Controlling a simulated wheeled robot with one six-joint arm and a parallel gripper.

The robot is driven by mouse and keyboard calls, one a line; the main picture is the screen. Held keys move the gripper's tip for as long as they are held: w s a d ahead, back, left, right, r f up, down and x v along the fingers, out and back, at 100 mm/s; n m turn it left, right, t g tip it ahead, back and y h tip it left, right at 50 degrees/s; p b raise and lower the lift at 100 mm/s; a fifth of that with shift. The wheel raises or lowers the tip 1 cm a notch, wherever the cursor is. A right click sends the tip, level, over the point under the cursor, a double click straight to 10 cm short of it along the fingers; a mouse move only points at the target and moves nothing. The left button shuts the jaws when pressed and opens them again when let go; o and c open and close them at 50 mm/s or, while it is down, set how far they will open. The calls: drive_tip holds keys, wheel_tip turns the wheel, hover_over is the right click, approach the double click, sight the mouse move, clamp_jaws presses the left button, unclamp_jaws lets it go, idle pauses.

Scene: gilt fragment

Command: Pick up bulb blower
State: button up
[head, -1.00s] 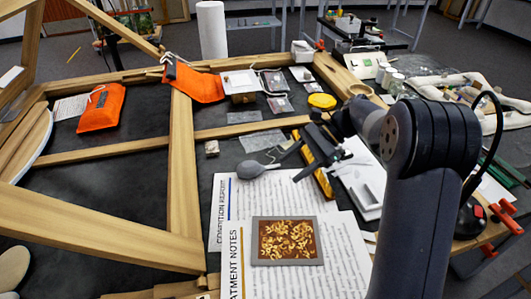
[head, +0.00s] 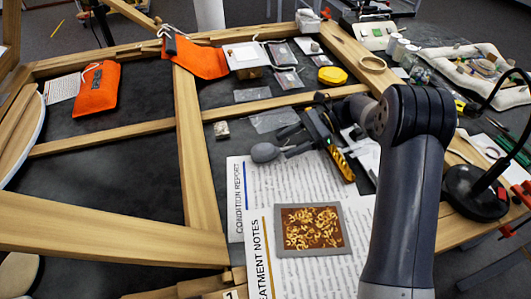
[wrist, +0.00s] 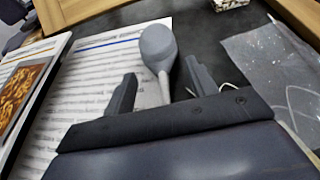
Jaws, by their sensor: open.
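The bulb blower (head: 264,152) is a grey round bulb lying at the top edge of the printed sheets in the head view. It also shows in the wrist view (wrist: 158,42), its bulb beyond the fingertips and its pale narrow nozzle pointing back between the fingers. My gripper (head: 286,143) is open just to the right of the bulb. In the wrist view, my gripper's dark fingers (wrist: 162,82) stand on either side of the nozzle, apart from each other. The nozzle's far end is hidden behind the gripper body.
A framed gilt fragment (head: 311,229) lies on the treatment notes (head: 262,262). Wooden frame bars (head: 195,150) cross the dark table. Clear plastic bags (head: 275,120) and a small speckled block (head: 221,130) lie near the blower. An orange pouch (head: 97,88) lies at left.

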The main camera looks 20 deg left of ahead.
sight(275, 152)
drive_tip(key=x, duration=0.4)
drive_tip(key=shift+a+f, duration=0.1)
drive_tip(key=shift+c, duration=0.4)
